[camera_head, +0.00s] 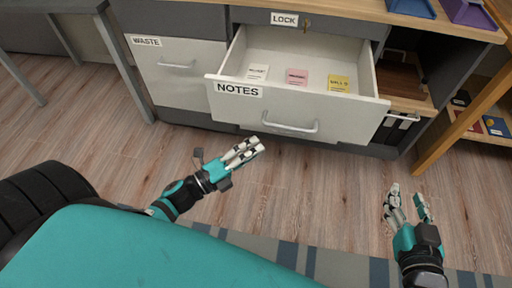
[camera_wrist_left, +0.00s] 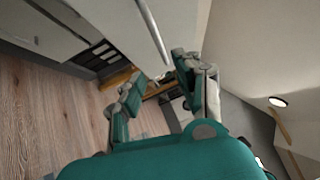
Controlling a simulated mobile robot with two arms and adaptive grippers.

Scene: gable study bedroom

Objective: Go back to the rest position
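My left gripper (camera_head: 252,146) is in front of and below the open NOTES drawer (camera_head: 230,95), apart from its handle (camera_head: 290,127) in the head view. In the left wrist view its fingers (camera_wrist_left: 160,85) stand apart with nothing between them. My right gripper (camera_head: 408,190) is over the floor at the right, with its fingers spread and empty. The drawer is pulled out and holds a white note (camera_head: 257,72), a pink note (camera_head: 297,77) and a yellow note (camera_head: 339,84), lying flat in a row.
A WASTE drawer (camera_head: 180,85) at the left is shut. A LOCK drawer (camera_head: 330,24) with a key is shut above. A wooden leg (camera_head: 462,125) and shelf stand at the right. A striped rug (camera_head: 340,265) lies in front. Wooden floor (camera_head: 320,180) is clear between my grippers.

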